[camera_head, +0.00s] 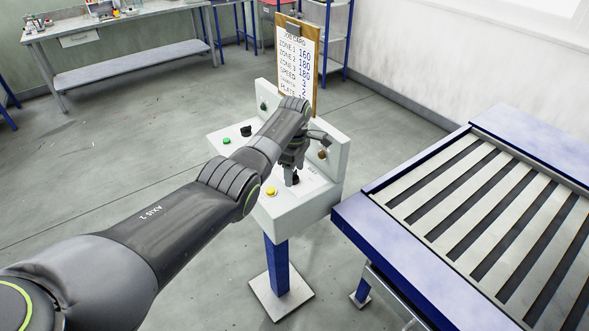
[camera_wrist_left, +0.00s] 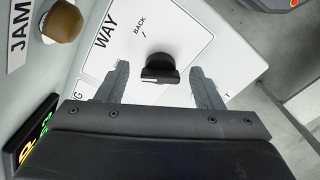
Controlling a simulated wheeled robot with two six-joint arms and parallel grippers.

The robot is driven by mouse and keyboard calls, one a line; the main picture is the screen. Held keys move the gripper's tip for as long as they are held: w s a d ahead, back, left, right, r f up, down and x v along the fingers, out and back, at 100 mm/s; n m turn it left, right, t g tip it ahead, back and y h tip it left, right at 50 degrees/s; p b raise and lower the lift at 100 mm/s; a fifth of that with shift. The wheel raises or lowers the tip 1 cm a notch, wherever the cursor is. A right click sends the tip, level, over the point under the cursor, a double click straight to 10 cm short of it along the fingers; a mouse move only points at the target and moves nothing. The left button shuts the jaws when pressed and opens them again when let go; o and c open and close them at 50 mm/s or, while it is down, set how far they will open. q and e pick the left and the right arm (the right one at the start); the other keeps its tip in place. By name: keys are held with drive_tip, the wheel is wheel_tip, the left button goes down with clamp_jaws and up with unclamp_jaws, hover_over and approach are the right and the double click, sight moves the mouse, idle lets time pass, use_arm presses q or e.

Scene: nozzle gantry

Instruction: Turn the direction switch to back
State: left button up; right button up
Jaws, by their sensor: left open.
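The direction switch (camera_wrist_left: 160,68) is a black knob on a white label plate marked WAY and BACK in the left wrist view. In the head view the black knob (camera_head: 293,179) shows just below my left gripper (camera_head: 292,165). In the left wrist view my left gripper (camera_wrist_left: 158,88) is open, with one finger on each side of the knob and a gap to each. Whether the fingers are down at the knob's height is hard to tell. The word BACK stands above and left of the knob. My right gripper is not in view.
The control box (camera_head: 300,212) stands on a blue post and also has a yellow button (camera_head: 271,191), a green button (camera_head: 226,141) and a brass-coloured knob (camera_wrist_left: 61,22) by a JAM label. A job card (camera_head: 297,65) rises behind. A slatted blue table (camera_head: 480,200) stands close on the right.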

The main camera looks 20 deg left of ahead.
use_arm(q)
drive_tip(key=shift+s, duration=0.1)
drive_tip(key=shift+c, duration=0.9)
drive_tip(key=c, duration=0.8)
